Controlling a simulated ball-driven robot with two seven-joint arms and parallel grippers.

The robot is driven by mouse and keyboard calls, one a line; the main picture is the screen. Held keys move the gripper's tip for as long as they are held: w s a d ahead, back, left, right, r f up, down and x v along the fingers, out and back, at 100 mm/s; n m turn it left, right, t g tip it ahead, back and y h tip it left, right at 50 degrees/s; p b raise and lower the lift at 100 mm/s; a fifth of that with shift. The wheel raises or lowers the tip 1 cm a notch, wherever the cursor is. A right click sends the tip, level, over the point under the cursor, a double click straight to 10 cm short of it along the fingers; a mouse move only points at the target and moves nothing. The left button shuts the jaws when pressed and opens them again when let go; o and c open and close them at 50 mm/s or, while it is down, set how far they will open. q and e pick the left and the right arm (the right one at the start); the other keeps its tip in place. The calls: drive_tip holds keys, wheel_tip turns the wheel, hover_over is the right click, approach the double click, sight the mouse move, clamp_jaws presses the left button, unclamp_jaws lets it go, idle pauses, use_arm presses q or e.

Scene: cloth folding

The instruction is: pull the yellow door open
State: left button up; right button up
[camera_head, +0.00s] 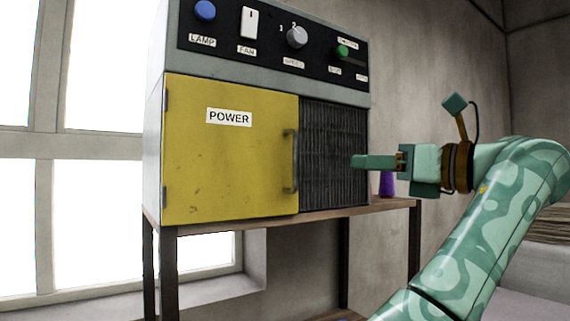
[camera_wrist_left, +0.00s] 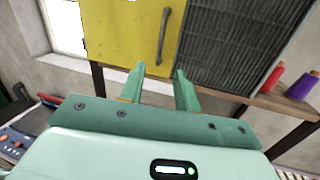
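The yellow door (camera_head: 230,160) with a "POWER" label is on the front left of a grey cabinet and looks shut. Its upright grey bar handle (camera_head: 291,160) is near the door's right edge. In the head view my left gripper (camera_head: 354,161) is in front of the dark grille, to the right of the handle and apart from it. In the left wrist view the two fingers of the left gripper (camera_wrist_left: 160,70) are spread with nothing between them. The handle (camera_wrist_left: 163,36) shows beyond the fingertips there, with the door (camera_wrist_left: 125,30) to its left. My right gripper is not in view.
A control panel (camera_head: 265,45) with knobs and a switch runs above the door. The ribbed grille (camera_head: 330,155) is right of it. The cabinet stands on a wooden table (camera_head: 385,205). A purple object (camera_wrist_left: 302,87) and a red one (camera_wrist_left: 272,78) are on the table at the right.

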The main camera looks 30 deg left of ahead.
use_arm(q)
drive_tip(key=r, duration=0.1)
approach(297, 158)
drive_tip(key=shift+h, duration=0.4)
drive_tip(key=a, duration=0.3)
drive_tip(key=w+a, duration=0.1)
drive_tip(key=a, duration=0.5)
drive_tip(key=shift+w+r, duration=0.25)
clamp_jaws()
